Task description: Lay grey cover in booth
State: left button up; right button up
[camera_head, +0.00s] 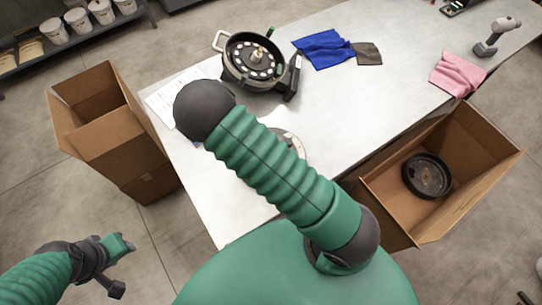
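A round grey disc (297,141), possibly the grey cover, lies on the table (345,105). It is mostly hidden behind a green ribbed part of my own body, so I cannot tell its full shape. Nothing in view is plainly a booth; open cardboard boxes stand at the left (149,160) and right (470,205) of the table. My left gripper (122,267) is at the lower left, over the floor, open and empty, apart from the table and left box. My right gripper does not show clearly.
A black seed meter housing (254,62) stands on a white sheet's right side. A blue cloth (324,49), a dark cloth (368,53), a pink cloth (458,73) and a drill (497,36) lie on the table. A black disc (427,176) lies in the right box.

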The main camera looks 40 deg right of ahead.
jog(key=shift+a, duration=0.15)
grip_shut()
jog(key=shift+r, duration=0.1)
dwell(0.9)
